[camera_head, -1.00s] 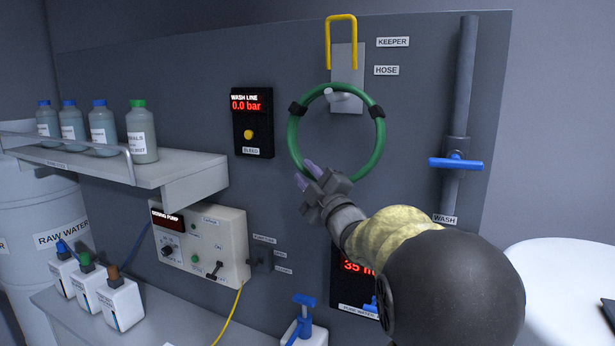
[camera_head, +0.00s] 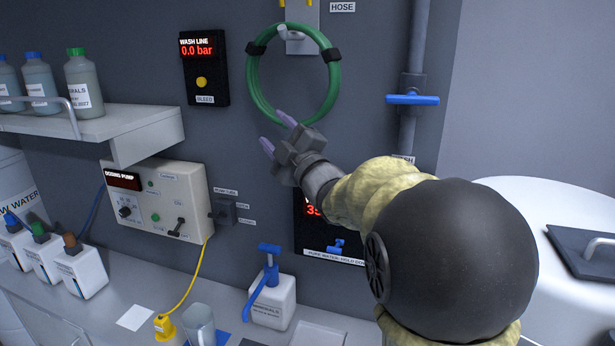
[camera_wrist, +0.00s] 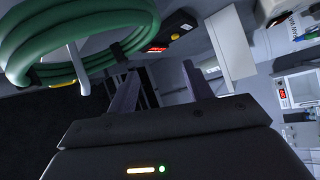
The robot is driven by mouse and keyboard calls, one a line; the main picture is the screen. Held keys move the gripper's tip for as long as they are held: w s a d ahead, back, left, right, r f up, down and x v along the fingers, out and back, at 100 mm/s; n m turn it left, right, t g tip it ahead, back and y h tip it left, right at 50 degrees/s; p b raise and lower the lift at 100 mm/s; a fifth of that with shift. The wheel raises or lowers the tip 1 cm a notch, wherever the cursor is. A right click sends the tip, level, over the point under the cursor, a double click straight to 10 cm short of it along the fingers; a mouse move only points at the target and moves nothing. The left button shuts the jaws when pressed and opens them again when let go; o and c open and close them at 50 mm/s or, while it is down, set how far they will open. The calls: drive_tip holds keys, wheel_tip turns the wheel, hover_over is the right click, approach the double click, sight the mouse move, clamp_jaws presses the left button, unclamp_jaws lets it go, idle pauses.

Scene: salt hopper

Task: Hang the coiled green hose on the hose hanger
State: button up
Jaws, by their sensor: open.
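The coiled green hose (camera_head: 252,88) hangs on the peg of the hose hanger (camera_head: 302,42) on the grey wall panel, under the HOSE label. Black straps bind the coil at two places. In the wrist view the green coil (camera_wrist: 25,48) fills the upper left, with the pale hanger peg (camera_wrist: 75,62) passing through it. My gripper (camera_head: 276,134) is open and empty, just below the coil's lower edge. In the wrist view its two fingers (camera_wrist: 160,88) stand apart with nothing between them. The hanger's top is cut off in the head view.
The wash line display (camera_head: 203,68) is left of the hose, and the blue-handled wash valve (camera_head: 412,99) is right of it. The dosing pump box (camera_head: 160,205) is below left. A bottle shelf (camera_head: 130,128) juts out at the left. A white jug (camera_head: 272,300) stands on the counter.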

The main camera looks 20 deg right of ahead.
drive_tip(key=b+v, duration=0.5)
drive_tip(key=v, duration=0.7)
wheel_tip(320, 180, down, 21)
drive_tip(key=w+d+m+g+h, duration=0.1)
drive_tip(key=w+m+g+h, duration=0.1)
drive_tip(key=m+g+h, duration=0.65)
drive_tip(key=s+a+f+m+g+y, duration=0.1)
drive_tip(key=s+f+m+g, duration=0.3)
drive_tip(key=s+f, duration=0.4)
drive_tip(key=s+a+f+m+g, duration=0.4)
drive_tip(key=s+f+g, duration=0.2)
drive_tip(key=s+f, duration=0.3)
drive_tip(key=shift+f+y, duration=0.35)
drive_tip(key=shift+f, duration=0.45)
drive_tip(key=shift+d, duration=0.1)
drive_tip(key=shift+c, duration=0.4)
